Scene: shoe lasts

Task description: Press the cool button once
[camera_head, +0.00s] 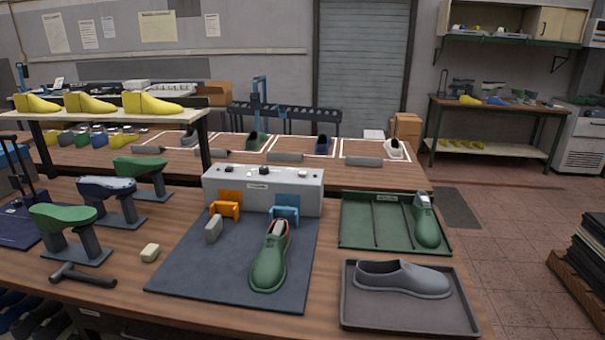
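A light grey control box (310,191) stands at the back of the dark mat on the workbench. Several small dark buttons or knobs and small labels sit on its top and upper front; the labels are too small to read, so I cannot tell which button is cool. An orange bracket (228,197) and a blue bracket (287,210) are on its front. A green shoe or last (269,265) lies on the mat in front of the blue bracket, and a small grey block (214,229) is left of it. Neither gripper is in view.
A green tray (362,240) holding a green last (427,222) is at the right. Nearer is a grey tray (358,318) with a grey shoe (404,278). Lasts on stands (75,232), a hammer (82,276) and a beige block (150,253) are at the left. The mat's left front is clear.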

